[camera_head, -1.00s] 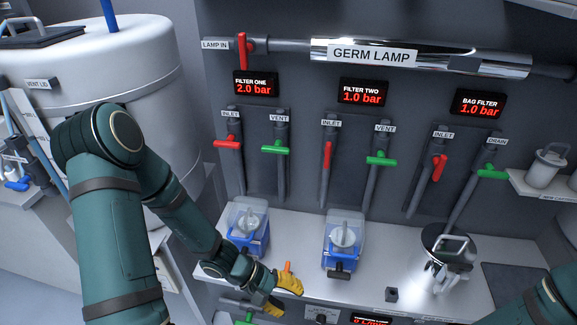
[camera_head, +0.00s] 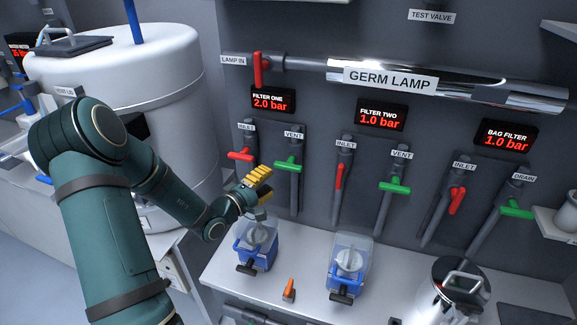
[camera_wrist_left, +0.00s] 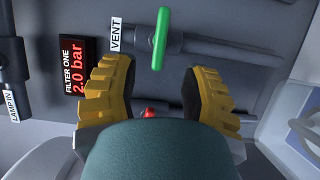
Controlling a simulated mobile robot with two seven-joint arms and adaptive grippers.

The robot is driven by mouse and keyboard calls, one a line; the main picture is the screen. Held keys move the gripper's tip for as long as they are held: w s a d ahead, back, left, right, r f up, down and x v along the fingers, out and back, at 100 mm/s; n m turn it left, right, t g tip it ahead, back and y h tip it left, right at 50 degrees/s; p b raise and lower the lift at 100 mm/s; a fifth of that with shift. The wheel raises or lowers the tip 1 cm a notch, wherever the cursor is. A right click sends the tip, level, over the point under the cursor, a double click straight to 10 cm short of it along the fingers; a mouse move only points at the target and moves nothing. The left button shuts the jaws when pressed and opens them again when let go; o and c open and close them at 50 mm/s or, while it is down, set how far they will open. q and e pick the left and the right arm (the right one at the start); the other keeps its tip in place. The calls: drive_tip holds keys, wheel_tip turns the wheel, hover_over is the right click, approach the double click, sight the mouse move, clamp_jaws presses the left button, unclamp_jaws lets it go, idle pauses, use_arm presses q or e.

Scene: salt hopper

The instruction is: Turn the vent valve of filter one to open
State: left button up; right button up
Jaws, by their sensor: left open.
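The vent valve of filter one has a green handle (camera_head: 288,164) on a dark vertical pipe. The handle lies crosswise to its pipe, under the VENT label (camera_head: 294,133). In the left wrist view the green handle (camera_wrist_left: 160,38) shows ahead, between and beyond the fingertips. My left gripper (camera_head: 258,180) has yellow fingers and is open and empty, below and left of the vent handle, apart from it. The fingers (camera_wrist_left: 158,85) stand wide apart in the wrist view. The filter one display (camera_head: 273,100) reads 2.0 bar. My right gripper is not in view.
The red inlet handle (camera_head: 240,155) of filter one is close to the left. A blue filter housing (camera_head: 256,243) stands below my gripper on the shelf (camera_head: 310,293). An orange-topped item (camera_head: 289,290) lies beside it. Filter two's green vent handle (camera_head: 394,187) is to the right.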

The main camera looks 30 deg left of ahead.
sight(285, 168)
use_arm(q)
drive_tip(key=w, duration=0.3)
drive_tip(key=w+d, duration=0.1)
drive_tip(key=w, duration=0.4)
drive_tip(key=shift+w+d, duration=0.25)
drive_tip(key=shift+w, duration=0.15)
drive_tip(key=shift+o, duration=0.3)
clamp_jaws()
